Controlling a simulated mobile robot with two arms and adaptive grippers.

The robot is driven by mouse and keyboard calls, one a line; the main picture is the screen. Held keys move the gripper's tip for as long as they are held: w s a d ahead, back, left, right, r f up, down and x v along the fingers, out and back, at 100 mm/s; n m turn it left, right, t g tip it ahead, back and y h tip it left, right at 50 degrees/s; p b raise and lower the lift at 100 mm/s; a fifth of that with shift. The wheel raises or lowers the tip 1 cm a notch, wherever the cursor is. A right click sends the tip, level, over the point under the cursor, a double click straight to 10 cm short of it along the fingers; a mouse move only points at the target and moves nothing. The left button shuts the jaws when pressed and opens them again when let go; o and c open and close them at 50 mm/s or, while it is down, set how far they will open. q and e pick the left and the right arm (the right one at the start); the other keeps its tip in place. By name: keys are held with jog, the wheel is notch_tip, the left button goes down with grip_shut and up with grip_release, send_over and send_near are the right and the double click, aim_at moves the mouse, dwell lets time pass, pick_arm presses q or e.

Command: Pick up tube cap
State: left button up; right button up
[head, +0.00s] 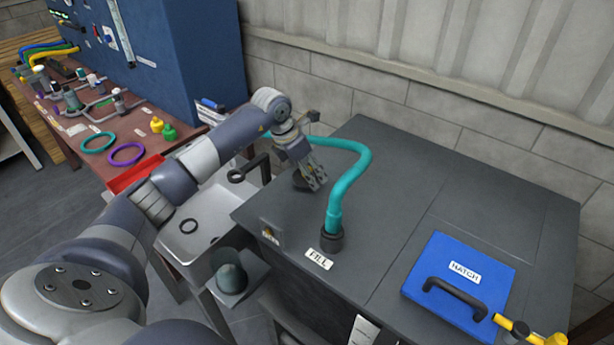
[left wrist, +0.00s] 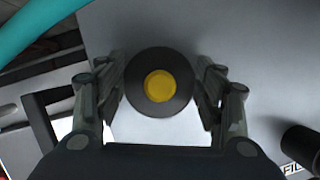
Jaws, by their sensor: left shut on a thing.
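The tube cap (left wrist: 159,86) is a dark round disc with a yellow centre, seen face-on in the left wrist view. My left gripper (head: 314,182) is shut on it, with a finger on each side of its rim. In the head view the cap (head: 299,180) is a small dark shape beside the fingers, partly hidden, over the left part of the dark grey cabinet top (head: 400,180). I cannot tell whether it touches the top. My right gripper is not in view.
A teal hose (head: 348,180) arches from the black port by the FILL label (head: 319,259) to behind my left gripper. A blue hatch (head: 460,285) lies at right. A sink (head: 200,225) and a cluttered brown table (head: 90,120) stand left. The cabinet top's middle is clear.

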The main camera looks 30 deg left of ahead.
pick_arm(q)
jog(key=shift+r+b, duration=0.3)
jog(key=shift+r, duration=0.25)
notch_tip(320, 180, up, 2)
jog(key=shift+r+b, duration=0.1)
jog(key=shift+b, duration=0.5)
jog(key=s+a+b, duration=0.2)
jog(key=s, duration=0.2)
jog(key=s+a+b, duration=0.1)
jog(key=s+a, duration=0.2)
jog(key=s, duration=0.1)
jog(key=s+a+r+b, duration=0.1)
jog(key=s+a+b, duration=0.1)
jog(key=s, duration=0.1)
jog(key=shift+s+a+b, duration=0.3)
jog(key=shift+s+a, duration=0.1)
jog(key=shift+s+a+r+b, duration=0.15)
jog(key=shift+s+a+b, duration=0.2)
jog(key=shift+s, duration=0.2)
jog(key=shift+s+a+r, duration=0.1)
jog(key=shift+s+r, duration=0.1)
jog(key=shift+s, duration=0.05)
